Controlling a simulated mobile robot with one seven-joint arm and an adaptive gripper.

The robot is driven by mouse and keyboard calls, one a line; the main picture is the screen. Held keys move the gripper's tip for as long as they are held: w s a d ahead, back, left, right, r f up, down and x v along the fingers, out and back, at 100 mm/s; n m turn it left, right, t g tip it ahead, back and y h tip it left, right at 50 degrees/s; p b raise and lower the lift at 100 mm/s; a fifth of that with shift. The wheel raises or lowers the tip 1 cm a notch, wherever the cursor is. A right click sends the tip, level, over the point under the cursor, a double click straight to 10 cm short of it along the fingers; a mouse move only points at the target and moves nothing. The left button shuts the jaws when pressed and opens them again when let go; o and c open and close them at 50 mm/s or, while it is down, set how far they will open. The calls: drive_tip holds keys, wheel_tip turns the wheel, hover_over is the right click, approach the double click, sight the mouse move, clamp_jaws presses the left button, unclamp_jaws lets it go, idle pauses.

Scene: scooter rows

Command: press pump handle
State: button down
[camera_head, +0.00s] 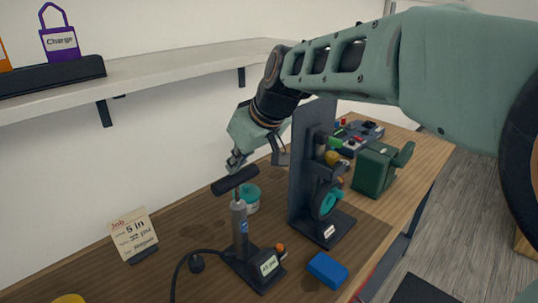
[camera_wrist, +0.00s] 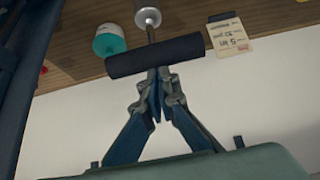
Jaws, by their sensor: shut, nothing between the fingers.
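The pump (camera_head: 240,220) stands upright on the wooden bench, with a grey cylinder, a dark base and a small display (camera_head: 268,264). Its black T-shaped handle (camera_head: 235,181) is at the top, above the cylinder. In the wrist view the handle (camera_wrist: 155,57) lies across the picture, with a thin rod between it and the cylinder (camera_wrist: 148,17). My gripper (camera_head: 236,160) is shut and empty, just above the handle. In the wrist view its fingertips (camera_wrist: 158,72) meet at the handle's near edge; I cannot tell whether they touch it.
A dark stand (camera_head: 312,170) with a teal wheel is right of the pump. A teal-and-white tub (camera_head: 250,198) sits behind the pump, a blue block (camera_head: 327,270) in front. A job card (camera_head: 134,236) stands left. A shelf (camera_head: 150,75) runs along the wall above.

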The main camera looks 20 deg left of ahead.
drive_tip(key=v, duration=0.8)
drive_tip(key=shift+s+d+r, duration=0.2)
drive_tip(key=shift+d+r, duration=0.05)
drive_tip(key=shift+d, duration=0.05)
drive_tip(key=shift+s+a, duration=0.1)
idle(0.4)
